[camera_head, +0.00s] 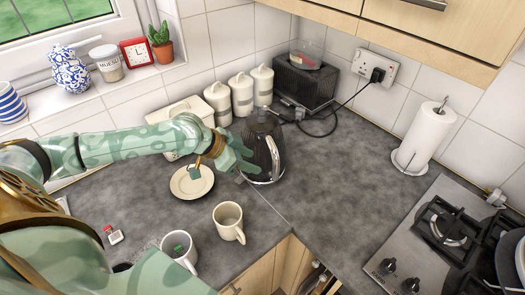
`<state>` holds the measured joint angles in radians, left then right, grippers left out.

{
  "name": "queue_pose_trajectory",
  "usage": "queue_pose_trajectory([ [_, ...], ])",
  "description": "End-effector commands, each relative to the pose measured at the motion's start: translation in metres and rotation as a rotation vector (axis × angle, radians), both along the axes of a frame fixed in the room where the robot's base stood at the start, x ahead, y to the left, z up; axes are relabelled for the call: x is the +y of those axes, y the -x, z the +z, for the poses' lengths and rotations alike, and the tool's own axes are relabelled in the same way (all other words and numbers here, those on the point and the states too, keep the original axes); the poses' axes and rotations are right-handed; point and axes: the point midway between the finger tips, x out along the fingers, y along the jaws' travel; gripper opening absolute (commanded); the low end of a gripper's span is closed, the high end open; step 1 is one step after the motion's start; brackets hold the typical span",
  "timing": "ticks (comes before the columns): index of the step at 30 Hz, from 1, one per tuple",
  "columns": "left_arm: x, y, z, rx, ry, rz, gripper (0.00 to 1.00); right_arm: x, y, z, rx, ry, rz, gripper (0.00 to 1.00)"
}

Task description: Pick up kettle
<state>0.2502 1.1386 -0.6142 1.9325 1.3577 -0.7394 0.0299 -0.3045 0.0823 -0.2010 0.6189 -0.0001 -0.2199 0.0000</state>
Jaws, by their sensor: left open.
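The dark, shiny kettle (265,157) stands upright on the grey worktop near the back corner, in front of the toaster. My left arm comes in from the left, and my left gripper (238,158) is open at the kettle's left side. Its fingers overlap the kettle in the picture; I cannot tell whether they touch it. The kettle's left part is partly hidden by the gripper. My right gripper is not in view.
A plate (191,183) lies just below the gripper. Two mugs, one cream (229,222) and one white (180,250), stand nearer. Canisters (241,95) and a toaster (303,84) stand behind. A paper towel roll (425,135) and hob (435,240) are right. Worktop between is clear.

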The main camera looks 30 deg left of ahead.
Motion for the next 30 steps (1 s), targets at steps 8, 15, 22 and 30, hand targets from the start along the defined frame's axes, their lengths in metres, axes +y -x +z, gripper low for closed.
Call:
queue_pose_trajectory([
  [8, -0.026, -0.031, -0.040, -0.001, 0.000, -0.001, 0.47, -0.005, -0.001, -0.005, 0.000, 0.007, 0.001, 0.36],
  [15, -0.037, -0.044, -0.055, 0.000, 0.000, -0.001, 0.47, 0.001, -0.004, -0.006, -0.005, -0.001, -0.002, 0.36],
  [22, -0.051, -0.063, -0.078, -0.001, -0.002, -0.001, 0.47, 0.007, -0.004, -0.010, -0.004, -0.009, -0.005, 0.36],
  [30, -0.051, -0.065, -0.080, -0.001, -0.005, -0.001, 0.44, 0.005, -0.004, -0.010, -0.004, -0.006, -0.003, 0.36],
])
